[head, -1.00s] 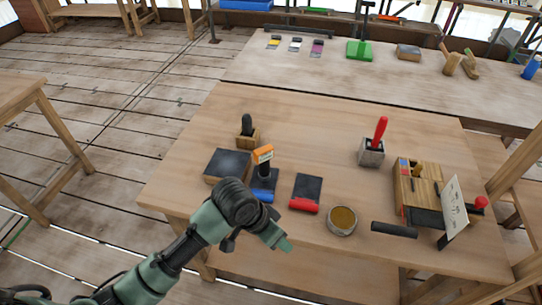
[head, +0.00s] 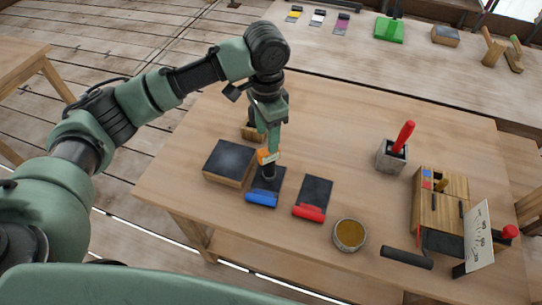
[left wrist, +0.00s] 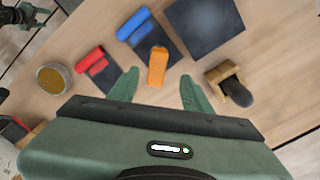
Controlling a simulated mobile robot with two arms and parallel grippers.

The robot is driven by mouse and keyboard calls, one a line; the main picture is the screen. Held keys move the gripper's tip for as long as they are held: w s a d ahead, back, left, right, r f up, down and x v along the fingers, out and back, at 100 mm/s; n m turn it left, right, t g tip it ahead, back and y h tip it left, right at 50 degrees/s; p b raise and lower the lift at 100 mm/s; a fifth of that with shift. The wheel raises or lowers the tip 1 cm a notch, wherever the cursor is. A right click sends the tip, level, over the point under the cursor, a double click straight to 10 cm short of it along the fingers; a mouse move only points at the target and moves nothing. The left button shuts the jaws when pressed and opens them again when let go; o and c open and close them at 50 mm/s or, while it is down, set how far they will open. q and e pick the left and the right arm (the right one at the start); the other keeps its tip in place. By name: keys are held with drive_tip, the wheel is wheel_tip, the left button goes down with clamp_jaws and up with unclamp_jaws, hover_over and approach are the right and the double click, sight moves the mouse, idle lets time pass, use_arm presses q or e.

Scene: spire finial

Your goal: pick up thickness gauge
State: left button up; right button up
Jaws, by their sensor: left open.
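An orange-topped tool with a dark lower part (head: 267,157), which looks like the thickness gauge, stands by the blue-handled dark pad on the table. In the left wrist view its orange body (left wrist: 158,66) shows between and just beyond the fingertips. My left gripper (head: 271,143) points down over it, open, with one green finger on each side in the wrist view (left wrist: 158,80). I see no clear grip; whether a finger touches it I cannot tell. A small dark-green part of what looks like my right arm (left wrist: 25,14) shows at the wrist view's upper left corner.
Close by are a dark block (head: 230,161), a wooden block with a black knob (left wrist: 230,84), a blue-handled pad (head: 262,197) and a red-handled pad (head: 313,198). A round tin (head: 349,235), red-handled tool (head: 403,135) and wooden box (head: 440,199) stand rightward. The table's front middle is clear.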

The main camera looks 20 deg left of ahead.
sight(269, 164)
use_arm(q)
drive_tip(key=f, duration=0.2)
drive_tip(key=f+p, duration=0.1)
drive_tip(key=shift+s+d, duration=0.15)
drive_tip(key=shift+s, duration=0.1)
wheel_tip(269, 164, down, 2)
drive_tip(key=shift+w+f+p, duration=0.1)
drive_tip(key=shift+f+p, duration=0.1)
drive_tip(key=shift+p, duration=0.1)
drive_tip(key=shift+w+f, duration=0.1)
drive_tip(key=shift+f, duration=0.25)
clamp_jaws()
use_arm(e)
drive_tip(key=shift+s+r, duration=0.5)
drive_tip(key=shift+r, duration=0.35)
